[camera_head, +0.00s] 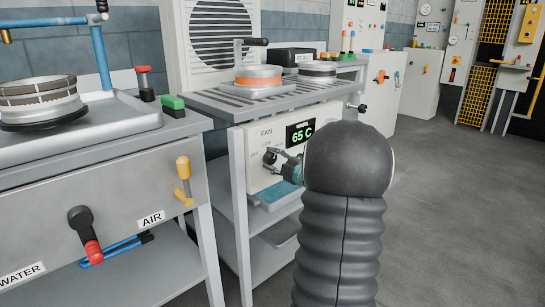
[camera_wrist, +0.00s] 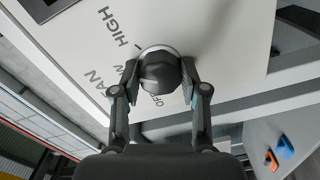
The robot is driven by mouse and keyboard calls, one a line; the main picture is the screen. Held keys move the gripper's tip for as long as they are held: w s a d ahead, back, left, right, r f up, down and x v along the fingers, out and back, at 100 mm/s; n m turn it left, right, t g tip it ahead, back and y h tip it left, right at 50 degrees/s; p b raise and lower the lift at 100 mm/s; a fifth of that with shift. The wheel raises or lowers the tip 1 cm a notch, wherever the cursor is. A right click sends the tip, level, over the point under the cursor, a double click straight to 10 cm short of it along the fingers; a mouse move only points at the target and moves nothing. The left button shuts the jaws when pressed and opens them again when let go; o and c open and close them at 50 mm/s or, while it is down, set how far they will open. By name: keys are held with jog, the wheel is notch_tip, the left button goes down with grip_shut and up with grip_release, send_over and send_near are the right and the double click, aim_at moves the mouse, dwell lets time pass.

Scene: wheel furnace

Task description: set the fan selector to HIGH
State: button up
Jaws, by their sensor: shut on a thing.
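The fan selector is a dark round knob (camera_wrist: 160,72) on a pale panel, with a light ring around its edge. In the wrist view, HIGH (camera_wrist: 120,27) is printed at its upper left. LOW is partly covered by my left finger, and OFF (camera_wrist: 156,102) is below the knob. I cannot clearly tell which mark the knob points to. My gripper (camera_wrist: 161,83) is shut on the knob, one finger on each side. In the head view, my gripper (camera_head: 272,157) is at the panel (camera_head: 257,181) below the word FAN, and my arm hides part of it.
A green display (camera_head: 300,133) reading 65 C is above the selector. A slatted bench top (camera_head: 215,101) with an orange-banded wheel (camera_head: 258,75) is above the panel. A sink bench with AIR and WATER labels stands at left. Open floor (camera_head: 445,200) lies at right.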

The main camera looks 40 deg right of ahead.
jog(key=m+p, duration=0.2)
jog(key=m, duration=0.2)
jog(key=shift+r, duration=0.15)
jog(key=shift+m+p, duration=0.9)
jog(key=shift+m, duration=0.6)
jog(key=o, duration=1.1)
jog(key=s, duration=0.8)
jog(key=s+d, duration=0.1)
jog(key=s, duration=0.3)
